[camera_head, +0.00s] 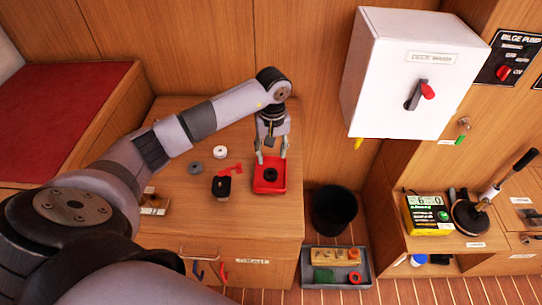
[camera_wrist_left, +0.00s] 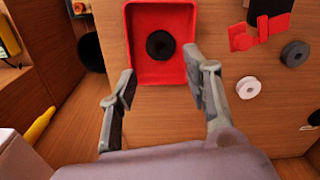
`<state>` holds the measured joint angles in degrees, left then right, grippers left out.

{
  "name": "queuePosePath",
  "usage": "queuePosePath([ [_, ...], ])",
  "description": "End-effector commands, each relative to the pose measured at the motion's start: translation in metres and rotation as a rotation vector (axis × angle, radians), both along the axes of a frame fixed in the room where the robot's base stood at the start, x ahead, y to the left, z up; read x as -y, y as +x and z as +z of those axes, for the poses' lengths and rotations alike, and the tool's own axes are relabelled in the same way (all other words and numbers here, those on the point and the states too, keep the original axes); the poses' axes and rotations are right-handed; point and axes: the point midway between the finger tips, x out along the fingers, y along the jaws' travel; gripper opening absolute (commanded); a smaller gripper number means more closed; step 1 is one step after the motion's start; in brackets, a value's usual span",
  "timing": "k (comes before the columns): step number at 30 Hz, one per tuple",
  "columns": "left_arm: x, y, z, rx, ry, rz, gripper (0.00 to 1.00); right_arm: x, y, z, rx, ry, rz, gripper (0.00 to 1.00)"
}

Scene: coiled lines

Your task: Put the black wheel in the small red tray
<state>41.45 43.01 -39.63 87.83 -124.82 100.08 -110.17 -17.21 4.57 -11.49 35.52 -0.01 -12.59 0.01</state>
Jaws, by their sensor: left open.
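The black wheel (camera_head: 270,176) lies flat inside the small red tray (camera_head: 259,187), on the tray's floor. In the left wrist view the wheel (camera_wrist_left: 160,44) sits near the middle of the tray (camera_wrist_left: 142,74), with its centre hole showing. My left gripper (camera_head: 271,158) is open and empty above the near-wall side of the tray. In the left wrist view its two fingers (camera_wrist_left: 168,82) are spread wide, apart from the wheel. My right gripper is in neither view.
A black bin (camera_head: 334,209) and a grey crate (camera_head: 310,283) stand on the floor to the right.

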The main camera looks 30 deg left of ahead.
Motion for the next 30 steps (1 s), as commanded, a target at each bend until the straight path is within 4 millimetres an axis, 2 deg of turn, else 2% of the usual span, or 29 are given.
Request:
queuePosePath([
  [1, -0.001, 0.001, 0.015, 0.002, 0.002, 0.0, 0.45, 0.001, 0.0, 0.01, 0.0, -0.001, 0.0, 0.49],
  [7, 0.0, 0.001, 0.032, 0.001, 0.001, 0.001, 0.45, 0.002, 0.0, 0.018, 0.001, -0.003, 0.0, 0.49],
  [25, 0.001, 0.0, 0.033, 0.0, -0.001, 0.001, 0.45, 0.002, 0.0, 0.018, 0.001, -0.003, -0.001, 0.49],
  [28, 0.013, 0.0, 0.03, 0.01, -0.037, 0.004, 0.45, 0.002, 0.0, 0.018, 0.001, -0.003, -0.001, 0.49],
  [30, 0.036, 0.001, 0.024, 0.032, -0.112, 0.014, 0.45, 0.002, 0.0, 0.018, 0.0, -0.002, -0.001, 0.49],
])
